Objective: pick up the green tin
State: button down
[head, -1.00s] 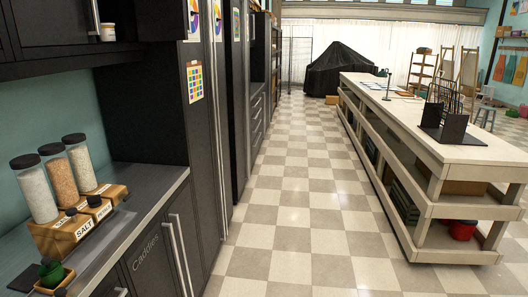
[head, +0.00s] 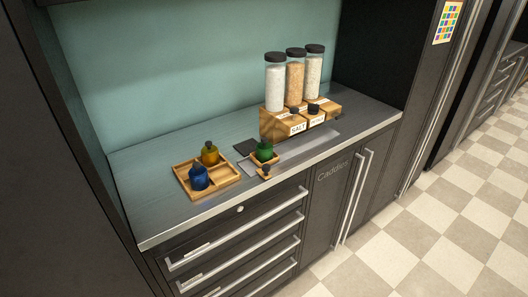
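The green tin (head: 264,150) looks like a small round dark green container with a dark knob or lid on top. It sits upright on a small wooden tray (head: 275,160) on the dark counter, right of the middle. My gripper is not in view.
Left of it, a divided wooden tray (head: 226,183) holds a blue container (head: 198,177) and an amber container (head: 210,153). A small dark-topped wooden piece (head: 265,173) lies near the front edge. A wooden rack (head: 272,127) with tall jars (head: 295,80) stands behind right. The counter's left side (head: 150,205) is clear.

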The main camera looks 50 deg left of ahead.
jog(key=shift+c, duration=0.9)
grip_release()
